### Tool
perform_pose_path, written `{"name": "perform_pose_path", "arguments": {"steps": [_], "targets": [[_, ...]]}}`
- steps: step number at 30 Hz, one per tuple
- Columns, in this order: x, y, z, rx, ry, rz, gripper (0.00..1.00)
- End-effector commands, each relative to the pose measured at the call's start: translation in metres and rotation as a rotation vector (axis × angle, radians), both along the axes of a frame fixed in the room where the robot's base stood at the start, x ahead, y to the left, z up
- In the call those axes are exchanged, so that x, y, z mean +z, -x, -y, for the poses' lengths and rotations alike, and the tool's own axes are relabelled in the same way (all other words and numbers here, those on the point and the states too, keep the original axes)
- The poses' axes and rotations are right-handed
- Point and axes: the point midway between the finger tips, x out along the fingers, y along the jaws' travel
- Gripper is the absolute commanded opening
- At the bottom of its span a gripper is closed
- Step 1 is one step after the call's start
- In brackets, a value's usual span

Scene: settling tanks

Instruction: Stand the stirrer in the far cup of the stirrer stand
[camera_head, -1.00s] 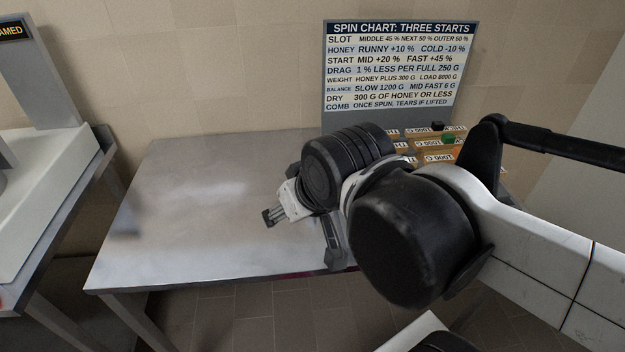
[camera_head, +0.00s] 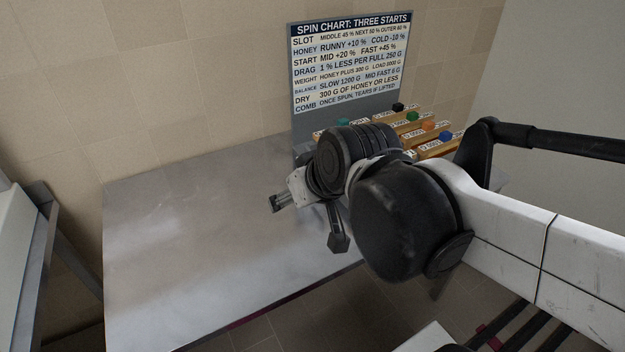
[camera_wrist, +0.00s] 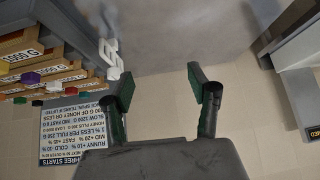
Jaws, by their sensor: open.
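My gripper (camera_head: 308,224) is open and empty above the right part of the grey metal table in the head view. In the wrist view my gripper (camera_wrist: 160,82) shows two dark fingers with green pads, spread apart with nothing between them. I cannot make out the stirrer, the stirrer stand or its far cup in either view. My arm hides part of the table's right side in the head view. A small white shape (camera_wrist: 110,50) shows left of the fingers in the wrist view; I cannot tell what it is.
The metal table (camera_head: 180,230) is bare on its left and middle. A spin chart board (camera_head: 350,62) stands at its back. Wooden blocks (camera_head: 437,147) with labels and coloured knobs are at the back right. Another bench (camera_head: 20,260) is at far left.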

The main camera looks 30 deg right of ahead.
Motion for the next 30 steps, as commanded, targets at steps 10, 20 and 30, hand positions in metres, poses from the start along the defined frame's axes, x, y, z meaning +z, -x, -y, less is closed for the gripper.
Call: {"name": "perform_pose_path", "arguments": {"steps": [10,20,30], "targets": [[-0.022,-0.064,0.056,-0.032,-0.024,0.140,0.55],[-0.061,-0.103,0.143,-0.073,0.005,0.354,0.55],[-0.080,-0.093,0.159,-0.048,0.041,0.487,0.55]]}}
